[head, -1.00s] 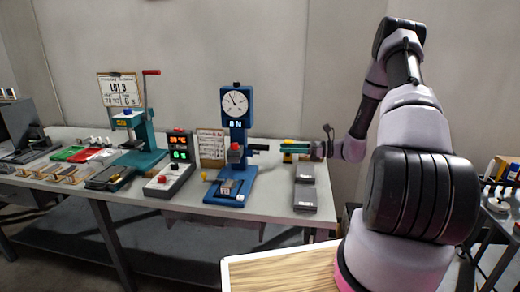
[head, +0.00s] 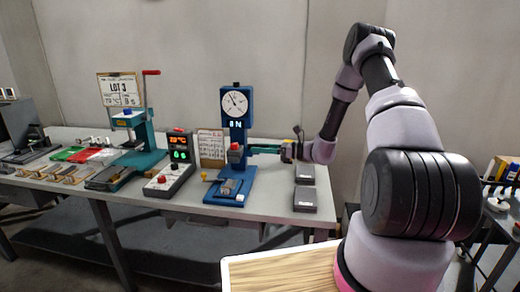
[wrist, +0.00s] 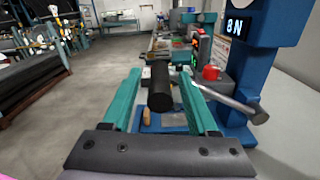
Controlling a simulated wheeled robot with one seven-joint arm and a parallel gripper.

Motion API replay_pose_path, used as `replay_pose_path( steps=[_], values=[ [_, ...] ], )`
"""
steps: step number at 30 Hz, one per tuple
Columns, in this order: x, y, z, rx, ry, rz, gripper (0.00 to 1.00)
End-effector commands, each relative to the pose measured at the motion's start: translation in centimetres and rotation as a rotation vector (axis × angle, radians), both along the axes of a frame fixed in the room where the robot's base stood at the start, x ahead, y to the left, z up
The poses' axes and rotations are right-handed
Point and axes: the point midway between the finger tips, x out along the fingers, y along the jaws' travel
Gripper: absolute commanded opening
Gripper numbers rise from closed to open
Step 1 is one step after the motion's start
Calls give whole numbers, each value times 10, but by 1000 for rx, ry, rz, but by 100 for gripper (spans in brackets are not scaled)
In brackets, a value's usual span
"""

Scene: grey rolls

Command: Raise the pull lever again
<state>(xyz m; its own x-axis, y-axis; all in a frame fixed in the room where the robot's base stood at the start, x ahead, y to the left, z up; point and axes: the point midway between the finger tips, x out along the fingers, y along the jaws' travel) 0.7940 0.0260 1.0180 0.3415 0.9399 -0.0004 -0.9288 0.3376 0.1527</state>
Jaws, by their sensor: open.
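The blue pull tester (head: 238,130) stands on the bench with a round dial and a display that reads like 8 N. It also shows at the right of the wrist view (wrist: 236,85). Its pull lever is a metal rod (wrist: 228,101) with a black cylindrical grip (wrist: 160,88), seen in the wrist view. The rod runs from a pivot on the blue column towards the grip. My gripper (head: 252,149) is open at the tester's right side. In the wrist view its teal fingers (wrist: 160,76) lie either side of the black grip, with gaps visible. The head view hides most of the lever.
A controller box (head: 170,167) with red and green displays stands left of the tester. A teal press (head: 143,135) with a red-handled lever is farther left. Two dark grey blocks lie near the bench's right end, the front one (head: 305,199) below my arm.

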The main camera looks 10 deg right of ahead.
Motion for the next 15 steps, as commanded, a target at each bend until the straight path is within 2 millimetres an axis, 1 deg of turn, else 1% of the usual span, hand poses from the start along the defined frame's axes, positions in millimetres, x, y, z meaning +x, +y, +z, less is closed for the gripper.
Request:
replay_pose_path(
  steps=[5, 6, 8, 9, 10, 11, 15],
  values=[
    [0, 0, 0, 0, 0, 0, 60],
    [0, 0, 0, 0, 0, 0, 52],
    [0, 0, 0, 0, 0, 0, 29],
    [0, 0, 0, 0, 0, 0, 14],
    [0, 0, 0, 0, 0, 0, 2],
    [0, 0, 0, 0, 0, 0, 0],
    [0, 0, 0, 0, -1, 0, 0]
  ],
)
